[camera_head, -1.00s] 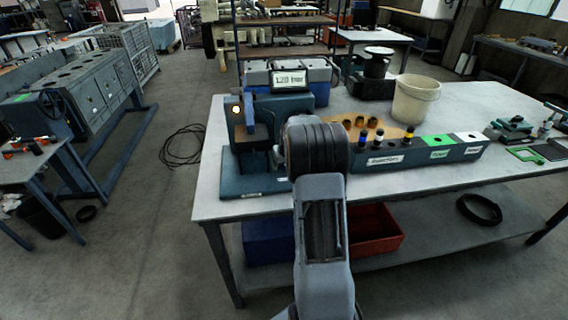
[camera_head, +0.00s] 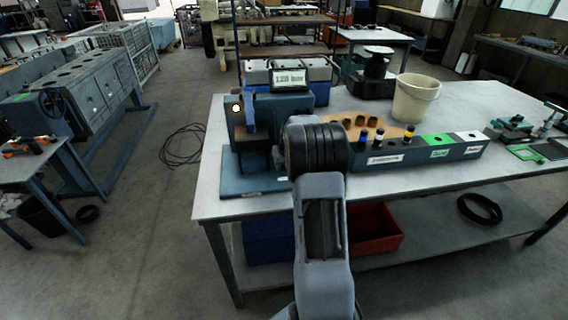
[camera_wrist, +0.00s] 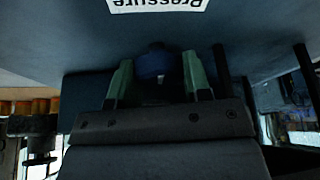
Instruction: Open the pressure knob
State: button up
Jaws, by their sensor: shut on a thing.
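The blue pressure knob (camera_wrist: 155,65) shows in the wrist view, on the dark face of the machine just by an upside-down "Pressure" label (camera_wrist: 158,4). My gripper (camera_wrist: 158,78) has its two green fingers on either side of the knob and is shut on it. In the head view the teal test machine (camera_head: 285,108) stands on the left of the table, and its display (camera_head: 289,79) reads about 120 bar. My arm hides the knob and my gripper in that view. The knob's turn angle cannot be told.
A labelled block (camera_head: 415,155) with several small injector parts stands right of the machine. A white bucket (camera_head: 414,100) is behind it. Dark rods (camera_wrist: 224,75) stand close to my gripper on the right in the wrist view. The table (camera_head: 400,184) front edge is clear.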

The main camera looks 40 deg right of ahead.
jog(key=shift+d+f+n+y+b, duration=0.1)
jog(key=shift+f+n+y+b, duration=0.25)
jog(key=shift+n+b, duration=0.6)
jog(key=shift+r+n+y+b, duration=0.1)
jog(key=shift+n+y+b, duration=0.15)
jog(key=shift+n+b, duration=0.65)
jog(key=shift+r+n+b, duration=0.25)
jog(key=shift+n+b, duration=0.05)
jog(key=shift+n, duration=0.05)
jog(key=o, duration=0.9)
jog(key=shift+r, duration=0.1)
